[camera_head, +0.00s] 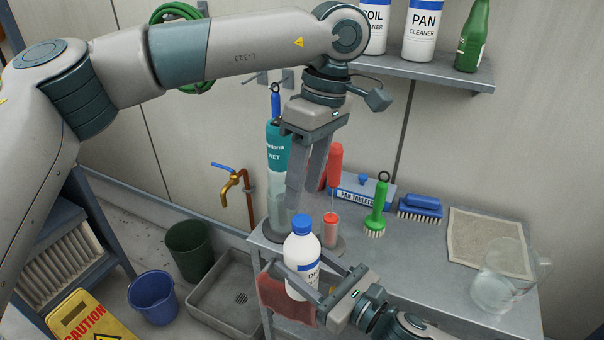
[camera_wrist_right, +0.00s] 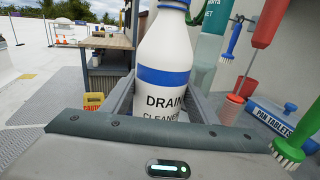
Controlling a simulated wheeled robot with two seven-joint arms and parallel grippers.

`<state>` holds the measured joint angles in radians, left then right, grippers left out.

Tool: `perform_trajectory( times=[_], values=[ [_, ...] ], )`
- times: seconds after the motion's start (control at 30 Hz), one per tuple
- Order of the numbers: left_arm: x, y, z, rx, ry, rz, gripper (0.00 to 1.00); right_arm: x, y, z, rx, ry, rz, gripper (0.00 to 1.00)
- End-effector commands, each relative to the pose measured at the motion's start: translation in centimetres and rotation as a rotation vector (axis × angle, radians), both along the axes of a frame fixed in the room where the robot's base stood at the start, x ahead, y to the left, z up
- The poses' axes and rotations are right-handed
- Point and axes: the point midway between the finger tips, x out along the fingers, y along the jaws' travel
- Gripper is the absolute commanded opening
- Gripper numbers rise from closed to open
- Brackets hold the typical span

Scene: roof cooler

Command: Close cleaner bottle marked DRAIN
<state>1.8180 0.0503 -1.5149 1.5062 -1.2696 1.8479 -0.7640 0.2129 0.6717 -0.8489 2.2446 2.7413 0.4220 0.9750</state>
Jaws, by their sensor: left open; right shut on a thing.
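The white bottle with a blue band and DRAIN CLEANER lettering (camera_head: 301,250) stands upright at the near left of the grey bench. Its blue cap (camera_head: 302,224) sits on its neck; I cannot tell how tight it is. In the right wrist view the bottle (camera_wrist_right: 165,65) is between the fingers and its top is cut off. My right gripper (camera_head: 308,280) is shut on the bottle's body from the near side. My left gripper (camera_head: 304,198) is open, pointing down just above the cap, with its fingers apart and nothing visible between them.
A red cloth (camera_head: 285,298) hangs by the right gripper. A glass jug (camera_head: 498,280) is at right. The bench middle is clear.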

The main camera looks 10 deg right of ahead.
Motion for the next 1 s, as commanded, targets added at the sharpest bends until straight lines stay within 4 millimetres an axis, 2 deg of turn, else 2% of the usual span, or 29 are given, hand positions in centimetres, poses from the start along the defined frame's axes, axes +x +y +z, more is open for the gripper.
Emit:
perform_trajectory(
  times=[1.0],
  values=[
    [-0.3,0.4,1.3,-0.036,-0.226,1.510,0.42,0.0,0.0,0.2,0.002,-0.004,0.001,0.00]
  ],
)
